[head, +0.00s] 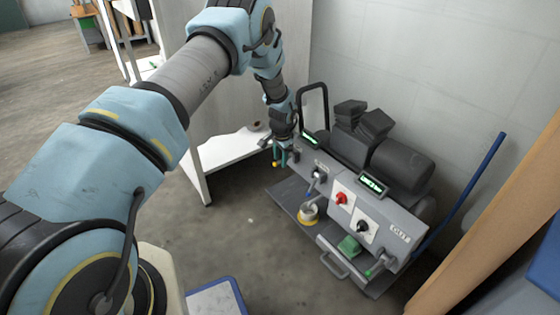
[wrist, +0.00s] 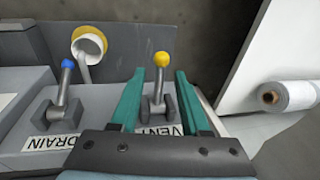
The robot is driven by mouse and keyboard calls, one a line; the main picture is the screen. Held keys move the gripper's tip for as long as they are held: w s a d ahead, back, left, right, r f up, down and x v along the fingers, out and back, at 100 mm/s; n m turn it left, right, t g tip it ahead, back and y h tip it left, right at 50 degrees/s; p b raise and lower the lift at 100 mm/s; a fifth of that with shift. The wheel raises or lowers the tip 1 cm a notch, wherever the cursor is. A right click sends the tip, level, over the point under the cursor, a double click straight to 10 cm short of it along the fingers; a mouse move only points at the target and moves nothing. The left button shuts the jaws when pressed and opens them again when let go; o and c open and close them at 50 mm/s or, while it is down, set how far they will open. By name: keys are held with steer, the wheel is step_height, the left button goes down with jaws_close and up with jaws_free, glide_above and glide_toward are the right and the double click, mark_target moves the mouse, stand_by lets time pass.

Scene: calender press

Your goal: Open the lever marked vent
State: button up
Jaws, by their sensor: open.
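The vent lever (wrist: 158,88) stands upright in the wrist view, with a grey shaft and a yellow ball knob. Its label (wrist: 160,130), reading VENT, is partly hidden behind my gripper. My gripper (wrist: 159,74) is open, one teal finger on each side of the lever. Gaps show between both fingers and the shaft, so it is not gripped. In the head view my gripper (head: 281,158) is at the far left end of the press panel (head: 325,190), and the vent lever is hard to make out there.
The drain lever (wrist: 67,85), with a blue knob, stands left of the vent lever. A yellow-rimmed cup (wrist: 88,42) is beyond it. A white table (head: 225,148) with a roll (wrist: 285,96) is close by. The panel also has a red knob (head: 341,198) and a black knob (head: 363,226).

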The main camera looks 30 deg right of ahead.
steer(key=p+v, duration=0.1)
steer(key=v, duration=0.7)
steer(key=shift+p, duration=0.3)
steer(key=shift+r, duration=0.15)
